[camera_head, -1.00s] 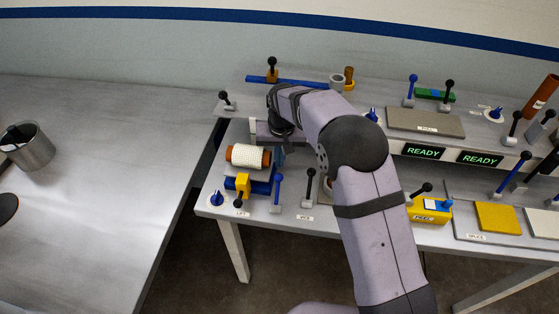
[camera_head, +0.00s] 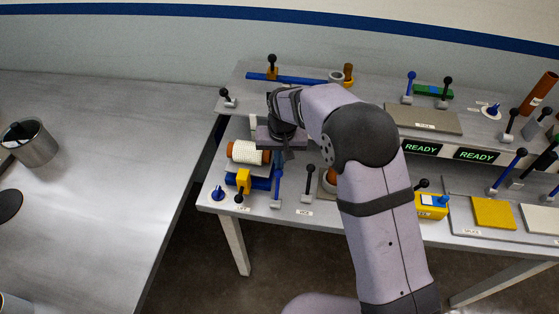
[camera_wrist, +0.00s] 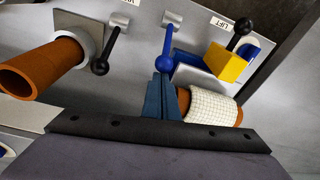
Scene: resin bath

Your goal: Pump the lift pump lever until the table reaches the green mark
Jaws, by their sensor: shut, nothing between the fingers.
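The lift pump is a yellow block (camera_head: 243,178) with a short black-knobbed lever (camera_head: 239,197), beside the LIFT label at the bench's front left. In the wrist view the yellow block (camera_wrist: 226,62) and black knob (camera_wrist: 243,25) are at upper right. My gripper (camera_wrist: 164,88) is shut and empty, its tips at or just beside the ball of a blue lever (camera_wrist: 165,62); I cannot tell whether they touch. It is left of the pump in that view. I see no green mark.
A black-knobbed lever (camera_head: 310,180) stands right of the blue lever. An orange tube (camera_wrist: 42,70) lies left of my fingers in the wrist view. A blue knob (camera_head: 218,194) is at the bench's front left corner. A large grey table (camera_head: 100,190) is mostly clear.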

